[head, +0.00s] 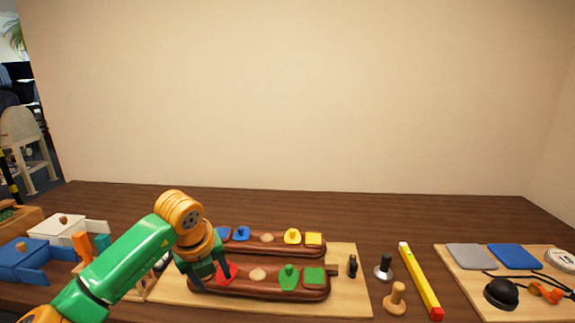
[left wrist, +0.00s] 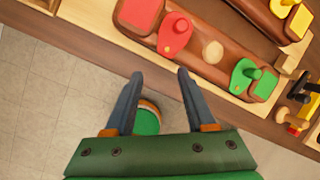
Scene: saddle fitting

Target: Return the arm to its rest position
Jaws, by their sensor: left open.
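My left arm comes in from the left in the head view, with green and orange links. Its left gripper (head: 208,272) hangs at the left part of the front brown wooden holder (head: 258,289), covering some of it and the red piece (head: 225,272). In the left wrist view the dark fingers of the gripper (left wrist: 160,76) are apart with nothing held between them. The red piece (left wrist: 174,32) and green piece (left wrist: 243,74) lie in the holder beyond the fingertips. My right gripper is not in view.
A second brown holder (head: 265,251) with blue and yellow pieces stands behind. To the right are wooden knob (head: 396,297), black-and-silver knob (head: 383,268), yellow level (head: 419,280) and a board (head: 465,279) with pads. Blue box (head: 22,262) and white box (head: 60,231) stand left.

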